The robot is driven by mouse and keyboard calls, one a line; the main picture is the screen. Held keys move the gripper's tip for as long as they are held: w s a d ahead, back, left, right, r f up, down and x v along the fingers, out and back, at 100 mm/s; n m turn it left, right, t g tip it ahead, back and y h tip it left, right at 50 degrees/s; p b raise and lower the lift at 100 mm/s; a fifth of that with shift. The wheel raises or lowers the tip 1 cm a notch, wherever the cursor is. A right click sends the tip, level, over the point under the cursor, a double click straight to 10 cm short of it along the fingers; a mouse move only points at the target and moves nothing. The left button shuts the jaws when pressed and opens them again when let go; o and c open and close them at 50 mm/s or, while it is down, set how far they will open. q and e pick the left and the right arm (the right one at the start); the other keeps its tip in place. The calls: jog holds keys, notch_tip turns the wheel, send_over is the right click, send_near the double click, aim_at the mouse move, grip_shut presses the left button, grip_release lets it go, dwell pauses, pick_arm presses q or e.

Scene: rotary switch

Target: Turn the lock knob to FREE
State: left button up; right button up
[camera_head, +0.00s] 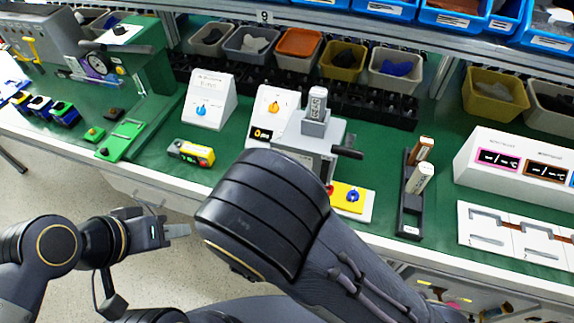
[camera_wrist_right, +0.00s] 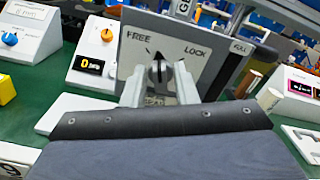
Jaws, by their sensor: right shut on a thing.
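The lock knob (camera_wrist_right: 158,72) is a small black knob on a grey panel (camera_wrist_right: 205,62) in the right wrist view. The word FREE is printed to its upper left and LOCK to its upper right. The knob stands roughly upright between the two words. My right gripper (camera_wrist_right: 159,80) is shut on it, one finger at each side. In the head view my right arm hides this gripper and the knob; the grey device (camera_head: 308,140) shows behind the arm. My left gripper (camera_head: 180,231) hangs empty in front of the bench, and its finger gap is unclear.
A yellow-and-white switch box (camera_head: 352,197) stands right of the device, and a black holder (camera_head: 411,205) beyond it. White dial boxes (camera_head: 209,100) stand to the left. Bins line the back. The floor around my left gripper is free.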

jog(key=shift+a+n+p, duration=0.1)
jog(key=shift+n+p, duration=1.45)
jog(key=shift+n, duration=0.85)
jog(key=shift+f, duration=0.1)
jog(key=o, duration=0.7)
jog(key=b+v, duration=0.1)
jog(key=v, duration=0.6)
jog(key=shift+s+a, duration=0.1)
jog(key=shift+s, duration=0.25)
